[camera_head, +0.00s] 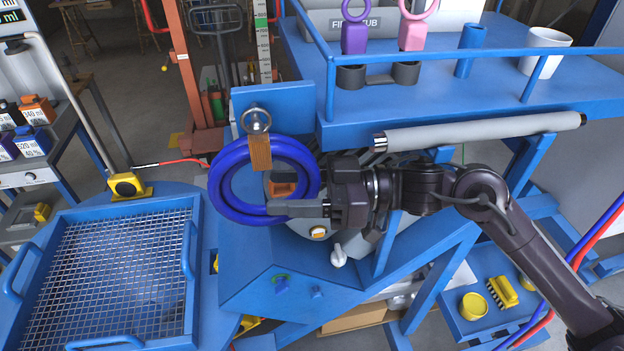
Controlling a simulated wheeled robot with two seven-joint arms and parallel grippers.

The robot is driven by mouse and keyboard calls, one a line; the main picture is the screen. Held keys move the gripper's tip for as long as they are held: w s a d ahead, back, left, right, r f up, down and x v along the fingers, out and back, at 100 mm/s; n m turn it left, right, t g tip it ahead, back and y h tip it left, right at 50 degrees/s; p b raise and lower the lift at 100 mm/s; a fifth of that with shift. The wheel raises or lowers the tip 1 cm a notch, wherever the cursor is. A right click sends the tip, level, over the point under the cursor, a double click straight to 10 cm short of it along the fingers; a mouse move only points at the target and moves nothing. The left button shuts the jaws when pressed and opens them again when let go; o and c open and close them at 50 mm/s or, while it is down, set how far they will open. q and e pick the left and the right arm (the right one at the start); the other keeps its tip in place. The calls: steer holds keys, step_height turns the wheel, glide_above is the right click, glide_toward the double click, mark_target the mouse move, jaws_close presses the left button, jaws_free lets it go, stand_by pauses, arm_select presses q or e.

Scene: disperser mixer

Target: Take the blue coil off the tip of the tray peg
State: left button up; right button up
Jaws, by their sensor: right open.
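The blue coil (226,172) is a thick dark-blue ring of several turns in the middle left of the head view, in front of a blue upright panel. My right gripper (281,198) comes in from the right at the coil's right side. It is open, and one grey finger reaches across the coil's lower right part. I cannot tell whether the finger touches the coil. The gripper hides part of the coil's right side. The tray peg cannot be made out clearly. My left gripper is not in view.
A wooden tag (260,153) on a metal ring (257,121) hangs before the coil's top. A blue mesh tray (115,275) lies at the lower left. A blue shelf (450,90) with purple and pink ring-topped pieces and a grey roller (480,132) stand at the upper right.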

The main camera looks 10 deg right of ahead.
steer(key=shift+a, duration=0.2)
steer(key=shift+c, duration=0.2)
jaws_close()
steer(key=c, duration=0.7)
jaws_free()
jaws_close()
steer(key=shift+r, duration=0.15)
